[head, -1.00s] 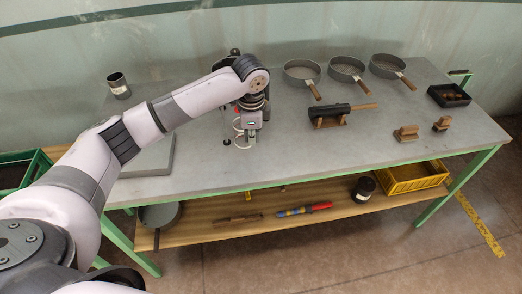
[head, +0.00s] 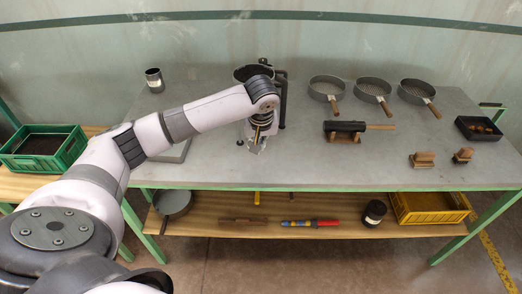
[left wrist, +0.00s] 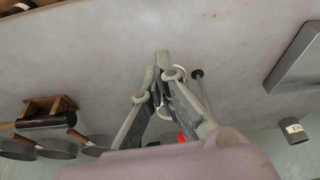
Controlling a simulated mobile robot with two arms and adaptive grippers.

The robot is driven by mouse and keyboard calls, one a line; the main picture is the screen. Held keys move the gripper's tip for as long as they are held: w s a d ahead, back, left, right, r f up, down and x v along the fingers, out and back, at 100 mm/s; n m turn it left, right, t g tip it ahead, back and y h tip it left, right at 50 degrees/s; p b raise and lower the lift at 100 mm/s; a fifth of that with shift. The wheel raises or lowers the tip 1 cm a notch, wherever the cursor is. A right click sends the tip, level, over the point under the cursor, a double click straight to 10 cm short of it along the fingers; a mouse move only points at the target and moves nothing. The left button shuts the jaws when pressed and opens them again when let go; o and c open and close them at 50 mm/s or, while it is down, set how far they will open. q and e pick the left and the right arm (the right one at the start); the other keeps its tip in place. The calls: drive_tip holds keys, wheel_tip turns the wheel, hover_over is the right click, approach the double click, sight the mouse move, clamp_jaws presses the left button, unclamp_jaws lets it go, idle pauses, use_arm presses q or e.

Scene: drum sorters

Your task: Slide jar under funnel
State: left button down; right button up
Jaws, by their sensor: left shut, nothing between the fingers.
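A dark jar (head: 153,80) with a pale label stands upright at the back left of the grey table. It also shows in the left wrist view (left wrist: 292,130), apart from the gripper. A dark round vessel (head: 252,72) on a stand, probably the funnel, rises behind my left forearm; its lower part is hidden. My left gripper (head: 257,149) is over the table in front of that stand. In the left wrist view its fingertips (left wrist: 161,56) meet, shut and empty. A white ring and a red part show behind the fingers. My right gripper is out of view.
A flat grey tray (head: 180,152) lies left of my gripper, partly under my arm. Several sieves (head: 373,90) stand right of the stand, with a dark roller on a wooden rest (head: 345,132) before them. The table is clear between roller and gripper.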

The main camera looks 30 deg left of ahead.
use_arm(q)
drive_tip(key=x, duration=0.8)
drive_tip(key=shift+a+f, duration=0.1)
drive_tip(key=shift+f, duration=0.25)
drive_tip(key=shift+w+a+f+p, duration=0.2)
drive_tip(key=shift+w+a+p, duration=0.25)
drive_tip(key=shift+w+a, duration=0.8)
drive_tip(key=shift+w, duration=0.45)
